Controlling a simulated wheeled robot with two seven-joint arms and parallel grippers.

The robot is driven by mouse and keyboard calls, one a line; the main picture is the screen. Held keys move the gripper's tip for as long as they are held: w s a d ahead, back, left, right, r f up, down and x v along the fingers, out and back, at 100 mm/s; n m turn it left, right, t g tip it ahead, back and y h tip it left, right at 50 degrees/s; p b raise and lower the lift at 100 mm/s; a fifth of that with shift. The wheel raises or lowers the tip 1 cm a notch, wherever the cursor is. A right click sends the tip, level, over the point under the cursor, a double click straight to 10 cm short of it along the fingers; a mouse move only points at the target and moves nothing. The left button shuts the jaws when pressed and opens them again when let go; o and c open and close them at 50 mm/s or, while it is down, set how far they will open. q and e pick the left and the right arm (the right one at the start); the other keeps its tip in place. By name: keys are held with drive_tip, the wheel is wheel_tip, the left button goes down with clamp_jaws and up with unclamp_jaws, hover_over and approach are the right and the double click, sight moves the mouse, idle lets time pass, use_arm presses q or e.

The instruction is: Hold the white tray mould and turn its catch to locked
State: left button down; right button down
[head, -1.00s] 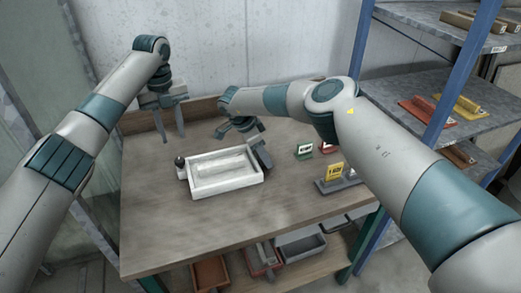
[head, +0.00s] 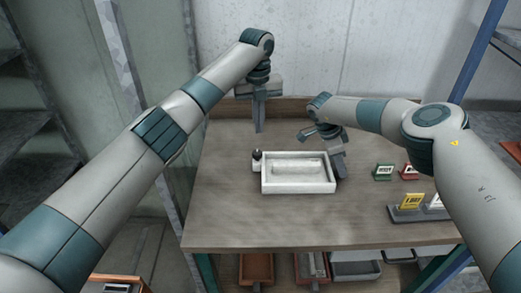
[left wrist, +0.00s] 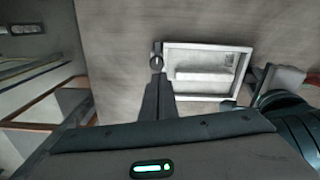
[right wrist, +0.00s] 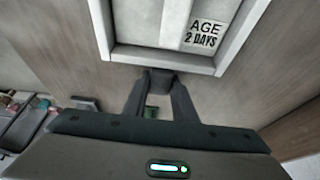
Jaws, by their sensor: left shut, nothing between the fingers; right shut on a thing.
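The white tray mould (head: 298,188) lies on the table, with a pale slab inside. It also shows in the left wrist view (left wrist: 208,45) and the right wrist view (right wrist: 240,40), where a label reads "AGE 2 DAYS". The catch, a dark round knob (head: 257,155), sits at the mould's left side; its setting is too small to read. It shows near the finger line in the left wrist view (left wrist: 156,61). My left gripper (head: 259,130) is shut and empty, above and behind the knob. My right gripper (head: 341,176) is shut on the mould's right side.
Small green (head: 383,171) and red (head: 409,172) cards stand right of the mould. A grey stand (head: 408,215) with a yellow card (head: 411,201) is nearer the front right. Bins (head: 256,268) sit under the table. The table front and left are clear.

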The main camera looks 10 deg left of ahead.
use_arm(q)
drive_tip(key=d+n, duration=0.1)
drive_tip(key=d, duration=0.1)
drive_tip(key=n+t+h, duration=0.5)
drive_tip(key=n, duration=2.7)
approach(257, 153)
drive_tip(key=w+a, duration=0.2)
drive_tip(key=a, duration=0.2)
drive_tip(key=shift+s+d+f, duration=0.1)
drive_tip(key=shift+s+d, duration=0.05)
drive_tip(key=shift+s, duration=0.05)
drive_tip(key=shift+f, duration=0.1)
drive_tip(key=x, duration=1)
drive_tip(key=shift+w, duration=0.15)
